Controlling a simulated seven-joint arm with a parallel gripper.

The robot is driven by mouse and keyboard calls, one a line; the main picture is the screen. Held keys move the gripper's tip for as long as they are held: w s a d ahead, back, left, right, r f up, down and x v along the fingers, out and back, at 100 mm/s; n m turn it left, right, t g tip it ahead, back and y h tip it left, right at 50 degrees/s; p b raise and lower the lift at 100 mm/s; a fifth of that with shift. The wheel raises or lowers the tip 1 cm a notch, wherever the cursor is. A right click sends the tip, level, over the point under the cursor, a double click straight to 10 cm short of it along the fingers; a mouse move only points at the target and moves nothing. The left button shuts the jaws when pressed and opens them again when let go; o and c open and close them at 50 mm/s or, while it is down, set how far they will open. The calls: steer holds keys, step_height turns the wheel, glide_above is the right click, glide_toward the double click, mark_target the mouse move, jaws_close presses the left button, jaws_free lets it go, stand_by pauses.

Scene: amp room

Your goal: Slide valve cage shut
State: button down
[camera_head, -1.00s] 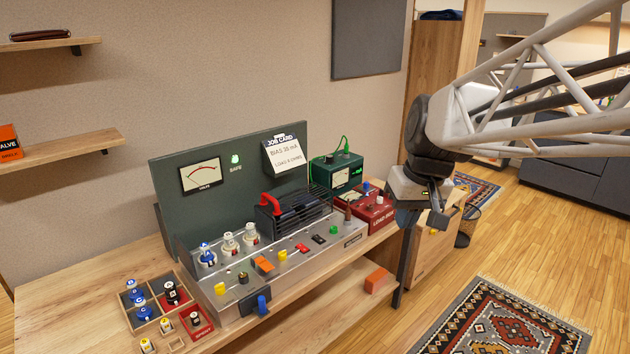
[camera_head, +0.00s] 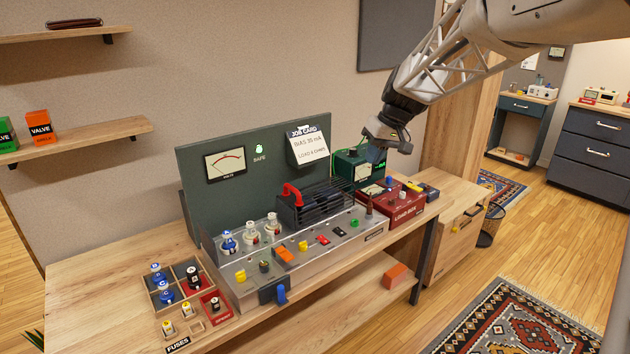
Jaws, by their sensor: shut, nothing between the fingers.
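The valve cage (camera_head: 325,204) is a dark slatted box with a red handle (camera_head: 292,193) on its left end. It stands on the rear of the metal amp chassis (camera_head: 345,237), in front of the green panel. Several valves stand uncovered to its left: a blue-and-white one (camera_head: 229,241) and white ones (camera_head: 252,232). My gripper (camera_head: 378,156) is shut and empty. In the picture it is above and right of the cage, in front of the green meter box (camera_head: 350,168), clear of the handle. Its fingertips are small and partly lost against that box.
A red load box (camera_head: 402,205) stands right of the chassis. A job card (camera_head: 308,146) hangs on the green panel (camera_head: 225,200). A divided wooden tray (camera_head: 178,285) with valves and a red spares tray (camera_head: 216,307) lie front left. The bench's left part is clear.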

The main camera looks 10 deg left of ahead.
steer(key=w+a+f+n+y, duration=0.1)
steer(key=w+a+f, duration=0.3)
steer(key=w, duration=0.4)
steer(key=w+a+f+n+g+y, duration=0.1)
steer(key=w+a+f, duration=0.3)
steer(key=w, duration=0.4)
steer(key=w+a+f+n, duration=0.2)
steer(key=w+a+f, duration=0.2)
steer(key=w, duration=0.5)
steer(key=shift+a+f+y, duration=0.25)
steer(key=shift+a+y, duration=0.15)
steer(key=shift+a, duration=0.5)
steer(key=shift+a+f, duration=0.1)
glide_above(303, 199)
steer(key=w+d, duration=0.2)
steer(key=w, duration=0.1)
steer(key=f, duration=0.8)
steer(key=shift+s+d+f, duration=0.1)
steer(key=shift+d+f, duration=0.1)
steer(key=shift+s+a+f, duration=0.1)
steer(key=shift+s+a, duration=0.6)
steer(key=shift+s, duration=0.1)
steer(key=shift+s+a, duration=0.25)
steer(key=shift+s+a+f, duration=0.15)
steer(key=shift+s+a, duration=0.2)
